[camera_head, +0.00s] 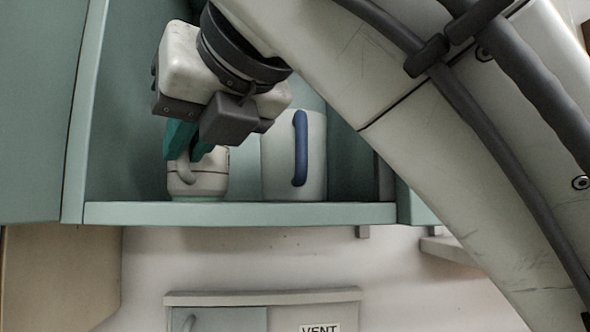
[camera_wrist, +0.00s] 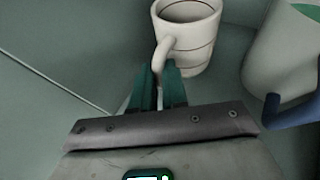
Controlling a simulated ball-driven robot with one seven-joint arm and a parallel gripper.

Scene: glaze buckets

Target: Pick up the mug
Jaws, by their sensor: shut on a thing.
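The cream mug (camera_head: 207,176) with thin dark bands stands upright on the teal cupboard shelf (camera_head: 240,213). The mug also shows in the wrist view (camera_wrist: 193,42), with its handle toward me. My gripper (camera_head: 187,156) reaches down from above, and its teal fingers are shut on the mug's handle. In the wrist view the fingertips (camera_wrist: 161,70) sit on either side of the handle's lower part, which they partly hide. The mug looks at rest on the shelf.
A larger pale bucket (camera_head: 275,160) with a blue handle stands close to the right of the mug. The cupboard's left wall (camera_head: 85,120) is near my gripper. A lower cabinet (camera_head: 262,297) labelled VENT is below the shelf.

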